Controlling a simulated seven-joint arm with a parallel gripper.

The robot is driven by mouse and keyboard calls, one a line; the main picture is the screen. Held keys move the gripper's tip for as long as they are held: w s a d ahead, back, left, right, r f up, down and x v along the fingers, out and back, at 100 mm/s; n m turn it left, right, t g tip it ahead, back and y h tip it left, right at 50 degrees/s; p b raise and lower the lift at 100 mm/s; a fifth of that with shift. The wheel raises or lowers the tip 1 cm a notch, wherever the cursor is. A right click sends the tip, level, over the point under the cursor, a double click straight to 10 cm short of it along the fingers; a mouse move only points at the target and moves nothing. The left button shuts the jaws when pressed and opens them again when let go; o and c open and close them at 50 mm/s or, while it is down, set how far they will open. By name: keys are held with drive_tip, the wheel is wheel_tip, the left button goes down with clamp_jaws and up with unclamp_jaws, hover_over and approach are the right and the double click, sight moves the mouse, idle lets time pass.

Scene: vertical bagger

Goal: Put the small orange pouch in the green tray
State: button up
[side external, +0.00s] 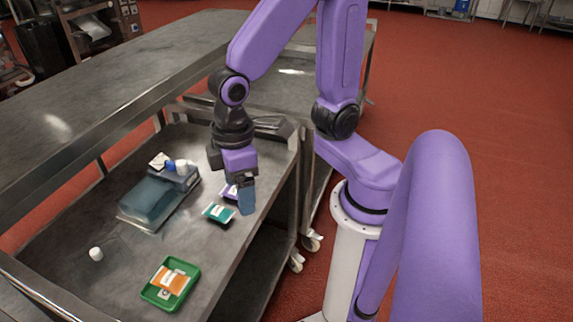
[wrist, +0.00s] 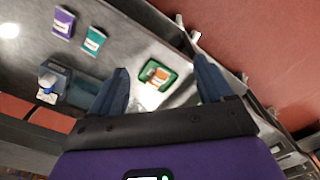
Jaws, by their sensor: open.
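The small orange pouch (side external: 171,279) with a white label lies in the green tray (side external: 196,268), near the front of the metal cart top. In the wrist view, the pouch (wrist: 161,77) and the tray (wrist: 171,85) appear small between my two fingers. My gripper (side external: 247,203) is open, with nothing seen between its fingers, and hangs toward the right edge of the cart, apart from the tray and behind it. In the wrist view my gripper (wrist: 163,72) shows its dark blue fingers spread wide.
A teal pouch (side external: 218,213) and a purple pouch (side external: 229,192) lie beside my gripper, the purple one partly hidden. A blue-grey container (side external: 150,200) with small bottles behind it stands to the left. A white round item (side external: 96,254) sits farther left. Open cart surface surrounds the tray.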

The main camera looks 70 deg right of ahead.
drive_tip(key=s+d+r+n, duration=0.2)
drive_tip(key=s+d+n, duration=0.1)
drive_tip(key=s+d, duration=0.3)
drive_tip(key=shift+s+r+n, duration=0.2)
drive_tip(key=shift+s+n, duration=0.1)
drive_tip(key=shift+s, duration=0.35)
